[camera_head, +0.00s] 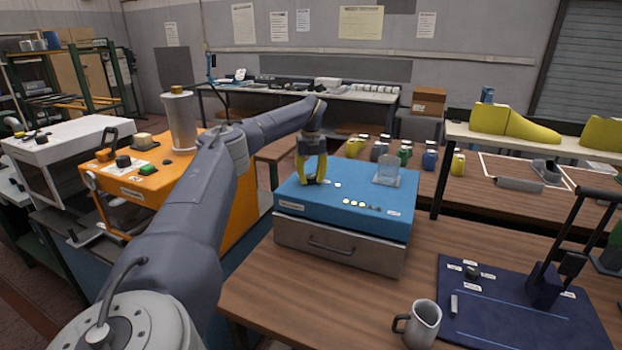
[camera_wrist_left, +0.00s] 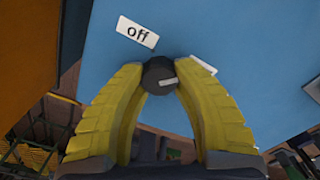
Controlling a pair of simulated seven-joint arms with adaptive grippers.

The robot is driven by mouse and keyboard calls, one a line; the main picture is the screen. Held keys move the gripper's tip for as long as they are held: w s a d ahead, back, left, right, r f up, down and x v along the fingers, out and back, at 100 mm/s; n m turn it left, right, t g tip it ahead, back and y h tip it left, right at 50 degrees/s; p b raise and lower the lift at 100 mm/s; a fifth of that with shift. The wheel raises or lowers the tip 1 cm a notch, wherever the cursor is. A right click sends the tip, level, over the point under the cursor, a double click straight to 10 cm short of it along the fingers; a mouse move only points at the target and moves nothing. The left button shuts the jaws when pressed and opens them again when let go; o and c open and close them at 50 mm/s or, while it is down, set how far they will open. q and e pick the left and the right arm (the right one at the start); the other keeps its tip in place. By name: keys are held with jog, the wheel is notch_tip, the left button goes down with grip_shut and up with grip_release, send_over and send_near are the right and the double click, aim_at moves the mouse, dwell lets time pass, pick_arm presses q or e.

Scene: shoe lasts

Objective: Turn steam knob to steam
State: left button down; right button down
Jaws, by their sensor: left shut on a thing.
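The steam knob (camera_wrist_left: 159,76) is a small dark round knob with a pale marker line, on the blue top of a box-shaped machine (camera_head: 352,193). In the left wrist view the yellow fingers of my left gripper (camera_wrist_left: 160,80) are closed around the knob, one on each side. A white label reading "off" (camera_wrist_left: 137,32) lies near it, and a second label (camera_wrist_left: 203,64) is partly hidden by a finger. In the head view my left gripper (camera_head: 312,180) points down at the left part of the blue top, and the knob shows small between its fingertips. My right gripper is not in view.
A dark blue board (camera_head: 500,325) with a lever press is at right. An orange machine (camera_head: 140,185) is at left.

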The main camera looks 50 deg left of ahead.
aim_at(311, 177)
pick_arm(q)
jog(key=c, duration=0.9)
grip_release()
jog(key=shift+d, duration=0.1)
notch_tip(311, 177, up, 12)
